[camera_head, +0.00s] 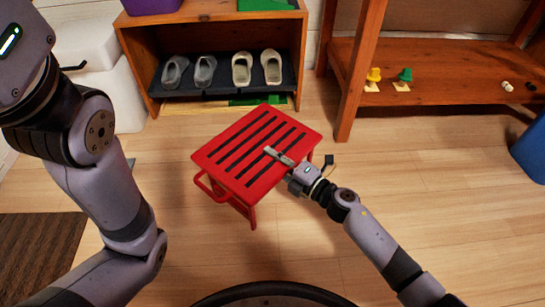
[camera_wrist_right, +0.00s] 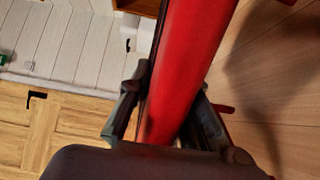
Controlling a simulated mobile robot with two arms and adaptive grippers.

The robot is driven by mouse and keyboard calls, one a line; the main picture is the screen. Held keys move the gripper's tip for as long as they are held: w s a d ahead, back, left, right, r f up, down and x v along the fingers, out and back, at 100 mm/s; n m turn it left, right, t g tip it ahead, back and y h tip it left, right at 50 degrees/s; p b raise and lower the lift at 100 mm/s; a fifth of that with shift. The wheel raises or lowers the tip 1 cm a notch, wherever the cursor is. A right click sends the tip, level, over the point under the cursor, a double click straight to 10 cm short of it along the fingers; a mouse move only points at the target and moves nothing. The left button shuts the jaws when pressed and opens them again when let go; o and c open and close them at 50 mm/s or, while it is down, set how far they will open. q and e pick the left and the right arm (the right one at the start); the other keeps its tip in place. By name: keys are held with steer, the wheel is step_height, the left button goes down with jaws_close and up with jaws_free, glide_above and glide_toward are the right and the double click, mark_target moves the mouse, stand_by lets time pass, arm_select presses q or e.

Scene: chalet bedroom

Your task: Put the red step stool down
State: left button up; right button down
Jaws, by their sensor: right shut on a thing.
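The red step stool (camera_head: 232,160) is in the middle of the head view, its slatted seat facing up and roughly level. A red side loop and legs show below the seat; I cannot tell whether the feet touch the floor. My right gripper (camera_head: 284,160) is shut on the seat's right edge, with one finger lying over the top. In the right wrist view the red edge of the stool (camera_wrist_right: 185,70) runs between the two fingers of the right gripper (camera_wrist_right: 172,105). My left arm is at the left of the head view, but its gripper is out of view.
A wooden shoe rack (camera_head: 130,60) with several shoes on a dark mat stands behind the stool. A wooden shelf (camera_head: 440,70) with small coloured items is at the back right. A dark mat (camera_head: 40,250) lies at the left. Wooden floor around the stool is clear.

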steer(key=shift+f+b, duration=0.5)
steer(key=shift+b, duration=0.05)
stand_by(0.7)
steer(key=shift+f+b, duration=0.3)
steer(key=shift+f, duration=0.25)
steer(key=c, duration=1.7)
jaws_free()
steer(key=shift+f, duration=0.1)
steer(key=shift+o, duration=1.4)
